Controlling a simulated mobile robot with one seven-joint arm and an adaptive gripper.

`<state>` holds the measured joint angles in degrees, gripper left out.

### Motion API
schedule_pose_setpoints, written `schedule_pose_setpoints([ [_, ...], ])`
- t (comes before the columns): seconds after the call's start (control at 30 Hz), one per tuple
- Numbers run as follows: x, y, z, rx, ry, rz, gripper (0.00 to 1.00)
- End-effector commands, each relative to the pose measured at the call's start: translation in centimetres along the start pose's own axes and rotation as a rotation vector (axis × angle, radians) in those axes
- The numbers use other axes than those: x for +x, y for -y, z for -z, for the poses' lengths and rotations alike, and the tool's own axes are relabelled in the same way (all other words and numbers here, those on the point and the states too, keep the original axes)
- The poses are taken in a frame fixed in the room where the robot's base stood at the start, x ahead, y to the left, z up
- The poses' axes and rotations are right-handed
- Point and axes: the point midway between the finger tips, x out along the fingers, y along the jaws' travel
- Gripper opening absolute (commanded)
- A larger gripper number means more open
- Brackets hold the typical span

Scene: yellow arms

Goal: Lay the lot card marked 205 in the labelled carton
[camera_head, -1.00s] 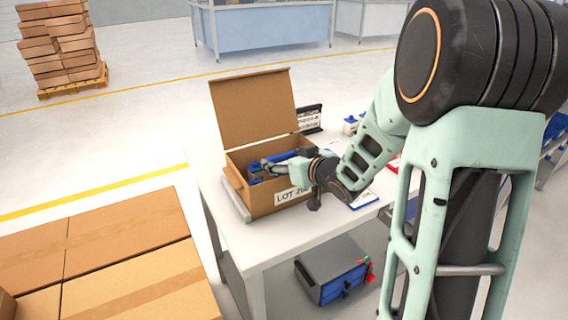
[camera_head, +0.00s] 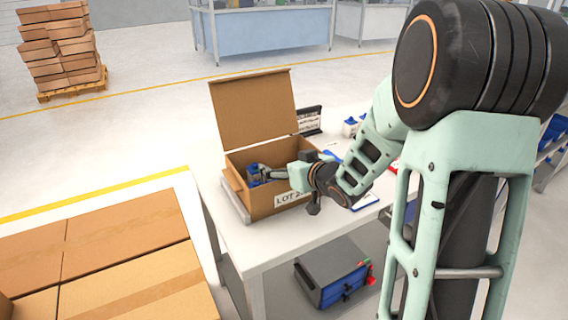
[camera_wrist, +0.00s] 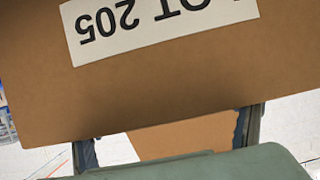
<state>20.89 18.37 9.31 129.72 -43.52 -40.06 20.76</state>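The open brown carton (camera_head: 262,203) stands on the white table (camera_head: 262,250), its lid (camera_head: 253,108) raised at the back. Its front label (camera_head: 288,197) reads LOT, with the rest hidden by my wrist. In the wrist view the label (camera_wrist: 150,28) shows upside down and reads 205. My gripper (camera_head: 264,174) reaches over the carton's front right side, with its fingers in the carton opening. In the wrist view its fingers (camera_wrist: 168,148) are wide apart with nothing visibly held. Blue bits show by the fingertips, but I cannot tell what they are. No card marked 205 can be made out.
A white sheet on a blue board (camera_head: 366,201) lies right of the carton, partly behind my wrist. A dark rack (camera_head: 309,120) stands behind. Large cardboard boxes (camera_head: 130,255) fill the lower left. A grey-blue toolbox (camera_head: 333,272) sits below the tabletop.

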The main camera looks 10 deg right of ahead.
Motion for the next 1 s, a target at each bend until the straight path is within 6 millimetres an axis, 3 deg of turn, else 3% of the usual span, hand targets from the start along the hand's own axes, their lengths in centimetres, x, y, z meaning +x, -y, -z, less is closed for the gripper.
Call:
schedule_pose_setpoints([
  [0.03,0.0,0.1,-0.8,0.002,0.016,0.002,0.86],
  [0.23,-0.1,0.2,-0.9,0.003,0.019,0.002,0.86],
  [0.47,-0.9,0.1,0.7,0.002,0.018,0.000,0.86],
  [0.8,-8.6,0.0,1.0,0.001,0.009,-0.002,0.86],
  [1.0,-11.5,0.0,0.9,0.001,0.008,-0.001,0.86],
])
